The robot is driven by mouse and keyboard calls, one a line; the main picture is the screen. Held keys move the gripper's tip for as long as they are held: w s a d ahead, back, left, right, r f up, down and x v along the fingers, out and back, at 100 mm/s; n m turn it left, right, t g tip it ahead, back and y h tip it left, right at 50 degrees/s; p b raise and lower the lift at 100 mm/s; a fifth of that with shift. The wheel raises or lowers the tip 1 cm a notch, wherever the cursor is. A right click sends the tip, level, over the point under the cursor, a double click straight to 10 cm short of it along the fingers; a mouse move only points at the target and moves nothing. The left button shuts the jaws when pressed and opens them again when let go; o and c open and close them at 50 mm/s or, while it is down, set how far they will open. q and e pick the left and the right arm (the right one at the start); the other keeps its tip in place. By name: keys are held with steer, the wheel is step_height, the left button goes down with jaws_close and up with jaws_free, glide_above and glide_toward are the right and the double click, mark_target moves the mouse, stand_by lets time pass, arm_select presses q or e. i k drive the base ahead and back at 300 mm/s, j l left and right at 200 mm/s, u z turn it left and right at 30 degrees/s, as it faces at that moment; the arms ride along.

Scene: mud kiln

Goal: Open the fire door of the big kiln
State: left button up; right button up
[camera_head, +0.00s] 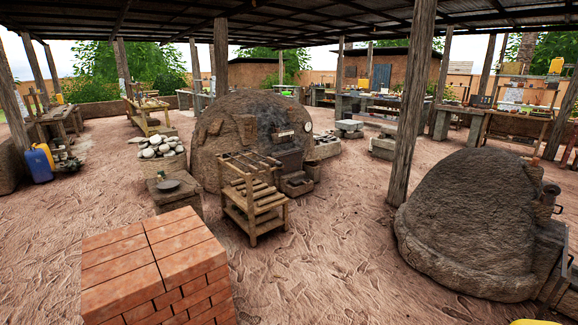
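A large domed mud kiln (222,115) stands in the middle distance. Its right-hand front is dark and sooty, with a small light plate and a round white gauge (309,127) on it. A dark panel (290,160) sits low on this front, above a stepped block; it may be the fire door, but it is too small to tell whether it is shut. A second domed kiln (465,215) stands nearer on the right, its front facing right and mostly turned away. Neither of my grippers shows.
A wooden rack (254,200) stands before the large kiln, left of its sooty front. A brick stack (150,265) fills the near left. A wooden post (410,120) rises between the kilns. Bare earth (340,235) lies open between rack and nearer kiln.

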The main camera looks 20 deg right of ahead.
mark_target(291, 163)
steer(key=i+l+z, duration=0.1)
steer(key=z, duration=0.25)
steer(key=i+z, duration=0.3)
steer(key=i+l+z, duration=0.15)
steer(key=i+z, duration=0.2)
steer(key=i, duration=0.35)
steer(key=i+z, duration=0.3)
steer(key=i, duration=0.4)
steer(key=i+j+z, duration=0.2)
steer(key=i+z, duration=0.15)
steer(key=i, duration=0.35)
